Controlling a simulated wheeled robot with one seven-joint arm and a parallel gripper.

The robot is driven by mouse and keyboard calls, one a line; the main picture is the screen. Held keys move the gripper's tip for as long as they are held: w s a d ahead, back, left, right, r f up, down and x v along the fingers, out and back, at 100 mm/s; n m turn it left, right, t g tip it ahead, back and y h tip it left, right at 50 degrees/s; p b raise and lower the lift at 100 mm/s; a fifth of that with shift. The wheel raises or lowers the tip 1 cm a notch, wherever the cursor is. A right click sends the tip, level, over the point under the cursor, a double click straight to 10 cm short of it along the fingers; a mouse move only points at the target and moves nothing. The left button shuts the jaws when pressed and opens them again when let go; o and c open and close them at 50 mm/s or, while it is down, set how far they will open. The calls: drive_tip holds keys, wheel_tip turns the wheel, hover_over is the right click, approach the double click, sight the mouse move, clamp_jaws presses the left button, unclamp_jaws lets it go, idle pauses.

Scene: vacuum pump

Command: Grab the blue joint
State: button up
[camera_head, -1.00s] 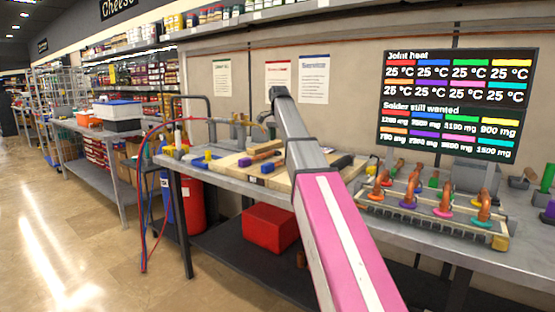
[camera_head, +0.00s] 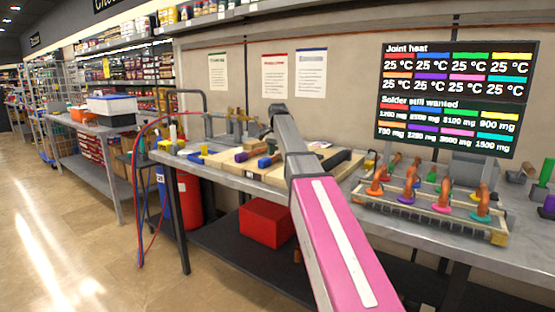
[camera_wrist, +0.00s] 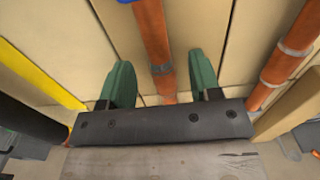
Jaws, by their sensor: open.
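In the wrist view, my gripper (camera_wrist: 160,72) is open, with one green finger on each side of a copper pipe (camera_wrist: 153,35). In the head view, my arm's far end hides the gripper. A rack (camera_head: 425,222) on the bench's right holds several copper joints, with purple, pink (camera_head: 442,209) and turquoise rings in front. I cannot clearly pick out a blue joint among them.
The grey bench (camera_head: 335,200) carries wooden boards, coloured blocks and upright tools. A red box (camera_head: 266,222) stands on the shelf below. A heat and solder display (camera_head: 455,97) hangs behind the rack. A second copper pipe (camera_wrist: 290,50) is right of the gripper.

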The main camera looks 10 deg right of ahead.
drive_tip(key=shift+f, duration=0.65)
drive_tip(key=shift+c, duration=0.3)
clamp_jaws()
drive_tip(key=shift+r, duration=0.15)
